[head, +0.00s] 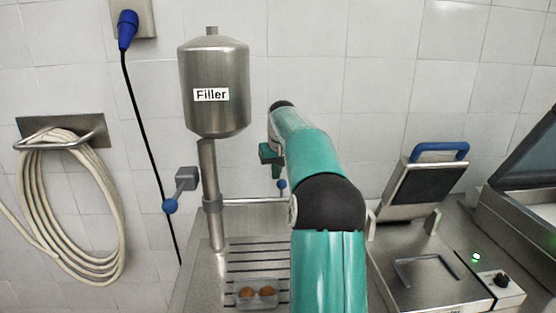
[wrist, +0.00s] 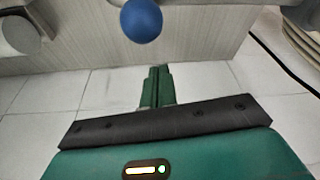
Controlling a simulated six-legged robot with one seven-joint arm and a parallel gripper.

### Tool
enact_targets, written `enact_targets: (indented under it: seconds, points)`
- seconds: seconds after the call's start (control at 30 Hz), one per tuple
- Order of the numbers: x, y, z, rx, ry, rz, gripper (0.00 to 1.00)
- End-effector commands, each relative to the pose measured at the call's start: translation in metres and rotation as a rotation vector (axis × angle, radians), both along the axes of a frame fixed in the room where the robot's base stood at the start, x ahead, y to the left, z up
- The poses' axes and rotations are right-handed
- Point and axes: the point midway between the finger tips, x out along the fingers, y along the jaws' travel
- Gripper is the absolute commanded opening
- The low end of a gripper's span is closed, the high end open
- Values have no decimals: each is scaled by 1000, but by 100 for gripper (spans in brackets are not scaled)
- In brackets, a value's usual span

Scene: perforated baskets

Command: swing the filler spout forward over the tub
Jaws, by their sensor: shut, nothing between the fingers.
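The filler is a steel tank (head: 213,85) labelled "Filler" on a post. A thin steel spout (head: 250,201) runs from the post's collar to the right, with a small blue knob (head: 282,184) near its far end. The clear tub (head: 256,294) with brown round pieces stands on the slatted tray, in front of the spout. My gripper (head: 268,154) is partly hidden by my arm, above the spout's right part. In the wrist view, the shut, empty fingers (wrist: 156,72) are apart from a blue ball (wrist: 141,20), likely the spout's knob.
A lever with a blue ball (head: 169,206) sticks out left of the post. A hose (head: 70,215) hangs on the left wall beside a blue plug (head: 127,28) and black cable. A steel machine with a blue-handled lid (head: 440,151) stands at right.

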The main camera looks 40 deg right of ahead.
Motion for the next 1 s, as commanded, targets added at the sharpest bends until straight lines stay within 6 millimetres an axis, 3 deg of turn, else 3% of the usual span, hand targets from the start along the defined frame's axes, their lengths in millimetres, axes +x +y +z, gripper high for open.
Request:
enact_targets:
  seconds: [0.33, 1.0]
  points:
    - [-32, 16, 5, 0, 0, -2, 0]
    - [-41, 24, 6, -1, 0, -40, 0]
